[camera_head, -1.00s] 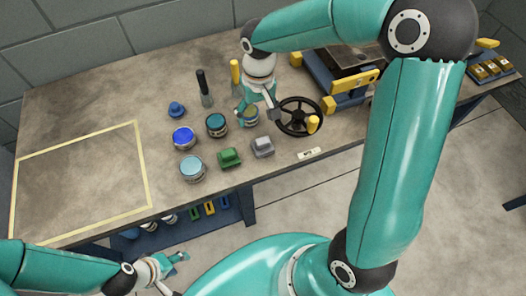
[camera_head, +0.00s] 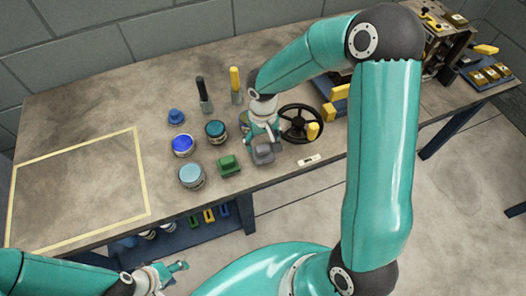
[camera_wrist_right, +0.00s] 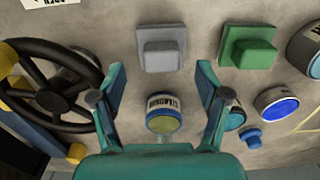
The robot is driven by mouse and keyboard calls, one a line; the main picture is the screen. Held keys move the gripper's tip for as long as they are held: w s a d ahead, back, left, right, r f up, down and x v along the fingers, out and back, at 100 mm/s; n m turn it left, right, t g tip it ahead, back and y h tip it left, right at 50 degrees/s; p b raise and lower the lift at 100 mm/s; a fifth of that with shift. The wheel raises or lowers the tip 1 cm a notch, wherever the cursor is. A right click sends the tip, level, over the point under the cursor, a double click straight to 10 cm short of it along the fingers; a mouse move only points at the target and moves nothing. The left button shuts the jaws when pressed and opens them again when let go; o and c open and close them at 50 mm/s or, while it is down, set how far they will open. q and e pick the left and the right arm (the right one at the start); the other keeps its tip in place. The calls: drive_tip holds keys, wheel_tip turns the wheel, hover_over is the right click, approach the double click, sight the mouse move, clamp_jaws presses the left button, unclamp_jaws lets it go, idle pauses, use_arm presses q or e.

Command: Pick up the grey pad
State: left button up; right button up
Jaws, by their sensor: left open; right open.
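The grey pad (camera_head: 263,154) is a small block with a raised grip, lying on the table beside the green pad (camera_head: 228,165). In the right wrist view the grey pad (camera_wrist_right: 161,49) lies just beyond the fingertips, between their lines, with its whole top visible. My right gripper (camera_head: 263,140) is open and empty above the table, close to the grey pad and partly over it in the head view. It also shows in the wrist view (camera_wrist_right: 160,75). My left gripper (camera_head: 180,277) is open and empty at the lower left, in front of the table's edge.
A black handwheel (camera_head: 301,122) stands close to the right of my right gripper. An olive-topped tin (camera_wrist_right: 163,115) is between my right fingers' lines, lower in the wrist view. Blue and teal tins (camera_head: 183,145) stand to the left. The taped area (camera_head: 140,170) at left is empty.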

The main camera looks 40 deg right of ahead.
sight(262, 147)
wheel_tip(262, 147, down, 4)
drive_tip(key=shift+s+a+f, duration=0.1)
drive_tip(key=shift+a+f, duration=0.05)
drive_tip(key=shift+f, duration=0.1)
drive_tip(key=c, duration=0.9)
drive_tip(key=shift+r, duration=0.1)
wheel_tip(262, 147, up, 20)
drive_tip(key=shift+f, duration=0.1)
